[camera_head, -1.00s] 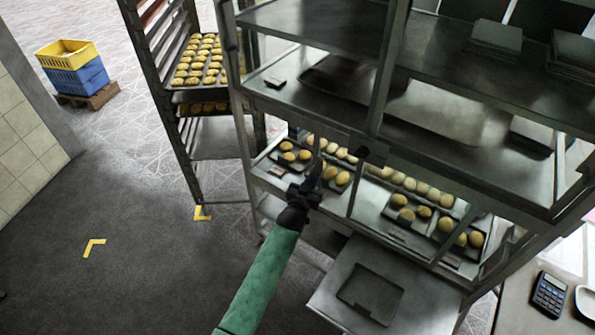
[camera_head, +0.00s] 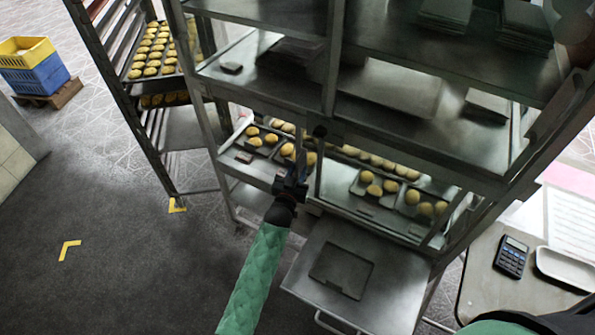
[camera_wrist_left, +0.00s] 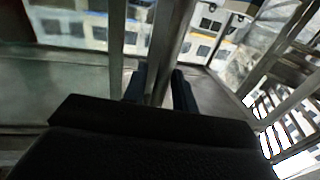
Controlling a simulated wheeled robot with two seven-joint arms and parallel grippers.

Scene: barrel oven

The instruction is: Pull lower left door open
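The lower left door is a glass panel in a thin metal frame (camera_head: 319,175) on the front of the metal oven cabinet. I cannot tell whether it stands ajar. My left gripper (camera_head: 301,168) is at the cabinet front, just left of this frame, in front of the lower shelf with the buns. In the left wrist view the two dark fingers (camera_wrist_left: 160,88) are a little apart, with an upright metal bar (camera_wrist_left: 162,55) passing between them. Whether they press on the bar cannot be told. My right gripper is not in view.
Trays of buns (camera_head: 385,185) sit on the lower shelf. A metal panel (camera_head: 395,290) juts out below. A rack of buns (camera_head: 150,55) stands left, and yellow and blue crates (camera_head: 35,70) lie far left. A side table with a calculator (camera_head: 511,257) is right. Floor at left is clear.

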